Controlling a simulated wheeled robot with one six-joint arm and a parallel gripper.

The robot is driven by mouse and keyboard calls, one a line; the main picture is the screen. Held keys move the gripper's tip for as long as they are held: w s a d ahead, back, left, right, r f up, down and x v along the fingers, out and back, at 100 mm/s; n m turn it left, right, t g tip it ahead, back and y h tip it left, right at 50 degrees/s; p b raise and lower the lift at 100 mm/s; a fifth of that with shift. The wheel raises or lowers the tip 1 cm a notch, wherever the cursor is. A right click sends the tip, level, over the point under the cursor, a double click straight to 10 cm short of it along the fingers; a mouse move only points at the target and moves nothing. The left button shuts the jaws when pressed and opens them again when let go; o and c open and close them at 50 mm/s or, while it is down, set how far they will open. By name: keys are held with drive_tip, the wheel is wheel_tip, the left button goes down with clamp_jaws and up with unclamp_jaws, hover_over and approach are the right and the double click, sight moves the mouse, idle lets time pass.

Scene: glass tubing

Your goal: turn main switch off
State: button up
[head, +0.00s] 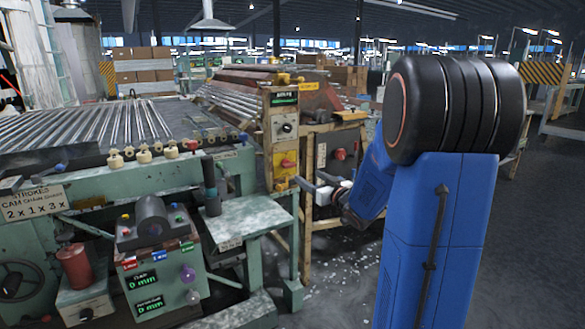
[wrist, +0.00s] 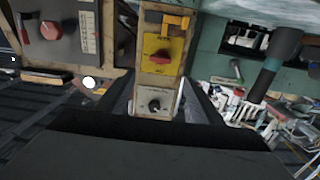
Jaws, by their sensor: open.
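A red rotary switch (head: 287,162) on a yellow plate sits on the front of a narrow cream and yellow control post (head: 281,101). In the wrist view the red switch (wrist: 160,57) shows face-on, its handle lying roughly across the picture, and a black knob (wrist: 155,104) is on the same panel. No label naming the main switch is readable. My gripper (head: 307,187) is in front of the post, a little below and right of the switch in the head view. Its dark fingers are apart, on either side of the panel in the wrist view, and hold nothing.
A control box with displays (head: 158,262) is at lower left. Open floor (head: 335,285) lies in front.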

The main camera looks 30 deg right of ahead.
sight(291, 166)
drive_tip(key=w, duration=1.3)
drive_tip(key=shift+w+a, duration=0.1)
drive_tip(key=shift+a, duration=0.2)
drive_tip(key=c, duration=1)
